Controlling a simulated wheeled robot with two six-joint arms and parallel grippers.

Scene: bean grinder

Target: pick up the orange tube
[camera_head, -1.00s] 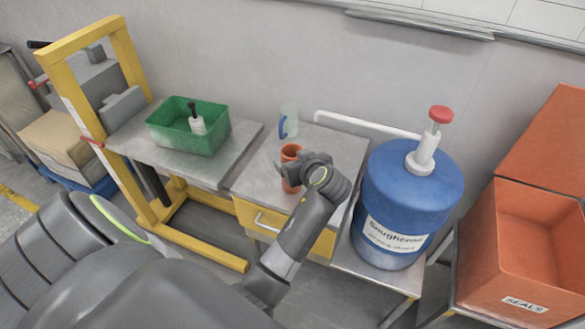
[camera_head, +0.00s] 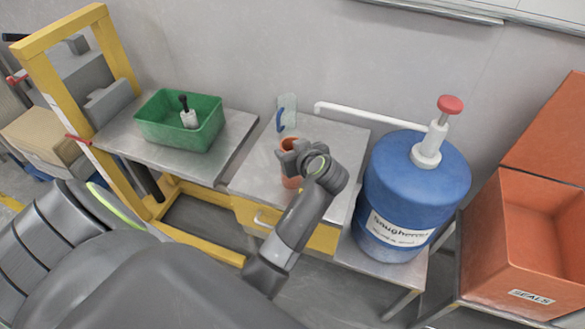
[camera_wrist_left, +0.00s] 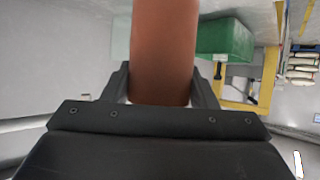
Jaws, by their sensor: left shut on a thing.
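The orange tube (camera_head: 291,182) stands upright at the metal table with the yellow drawer, partly hidden behind my left gripper (camera_head: 290,160) in the head view. In the left wrist view the tube (camera_wrist_left: 165,50) fills the space between the two dark fingers of my left gripper (camera_wrist_left: 162,85), which is shut on it. Whether the tube's base touches the table is hidden. My right gripper is not in view.
A clear cup with a blue handle (camera_head: 281,120) stands just behind the tube. A green bin (camera_head: 158,136) holding a white bottle with a black top (camera_head: 189,118) is on the left table. A blue drum (camera_head: 412,185) with a red-topped pump (camera_head: 436,130) stands right, beside orange crates (camera_head: 515,240).

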